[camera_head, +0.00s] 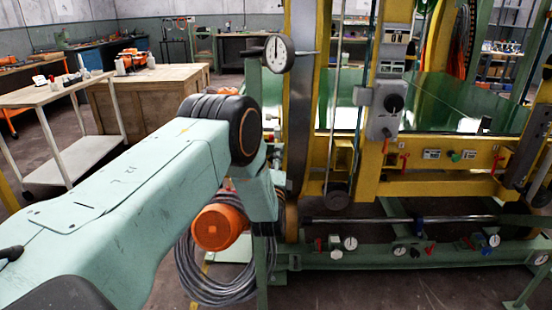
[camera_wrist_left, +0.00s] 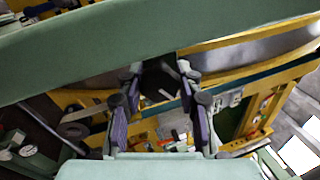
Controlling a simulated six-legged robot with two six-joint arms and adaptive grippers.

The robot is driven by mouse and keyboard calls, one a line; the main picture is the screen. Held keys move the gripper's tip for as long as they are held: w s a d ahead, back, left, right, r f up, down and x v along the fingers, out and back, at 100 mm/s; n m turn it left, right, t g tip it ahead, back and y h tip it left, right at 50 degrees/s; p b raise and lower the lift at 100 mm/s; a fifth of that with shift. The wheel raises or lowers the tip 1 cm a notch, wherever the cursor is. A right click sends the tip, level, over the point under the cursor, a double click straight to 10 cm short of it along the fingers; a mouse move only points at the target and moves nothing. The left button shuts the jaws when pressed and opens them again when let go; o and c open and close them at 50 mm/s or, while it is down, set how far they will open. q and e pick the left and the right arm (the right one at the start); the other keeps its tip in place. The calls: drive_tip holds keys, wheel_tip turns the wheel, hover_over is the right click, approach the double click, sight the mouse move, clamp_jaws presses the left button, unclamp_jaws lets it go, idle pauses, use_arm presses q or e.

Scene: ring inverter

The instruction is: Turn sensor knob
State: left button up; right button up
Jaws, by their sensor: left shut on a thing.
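My right gripper is in neither view.
A dial gauge (camera_head: 278,53) stands by the yellow frame (camera_head: 300,110), close to my arm. A coiled cable (camera_head: 205,285) hangs below. A green base rail (camera_head: 440,253) carries small dials and valves. A white cart (camera_head: 58,95) and wooden cabinet (camera_head: 150,100) stand at the left.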

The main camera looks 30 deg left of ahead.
use_arm(q)
drive_tip(key=shift+d+f, duration=0.25)
drive_tip(key=o, duration=0.8)
drive_tip(key=shift+c, duration=0.2)
drive_tip(key=shift+o, duration=0.7)
drive_tip(key=shift+r, duration=0.15)
drive_tip(key=v, duration=1.2)
drive_tip(key=shift+r, duration=0.1)
